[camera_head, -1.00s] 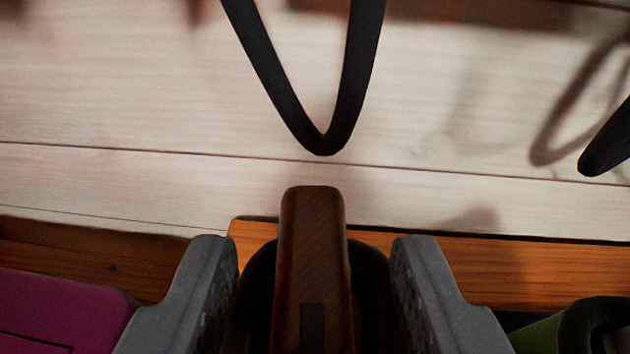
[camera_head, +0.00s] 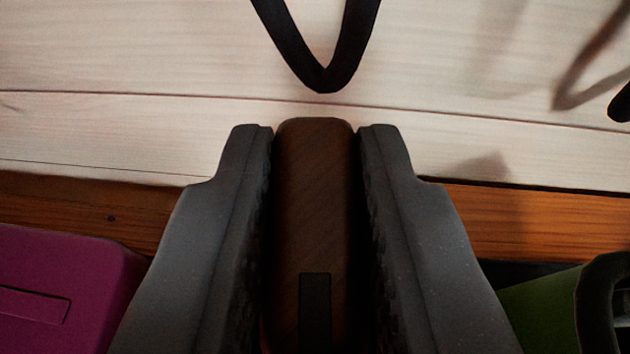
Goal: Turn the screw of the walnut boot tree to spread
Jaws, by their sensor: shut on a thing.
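A dark walnut piece with a rounded top (camera_head: 313,200), which looks like part of the boot tree, stands upright in the middle of the view. A small dark rectangular inset shows on its lower face. My gripper (camera_head: 315,145) is shut on this walnut piece, with one grey finger along its left side and one along its right. The fingertips reach about level with its top end. No screw can be made out; the lower part of the piece runs out of the picture.
A black strap loop (camera_head: 322,75) hangs ahead, before the pale plank wall (camera_head: 150,60). A magenta box-like thing (camera_head: 60,280) is at lower left, and a green thing with a black rim (camera_head: 545,310) at lower right. An orange-brown wooden board (camera_head: 540,215) runs behind.

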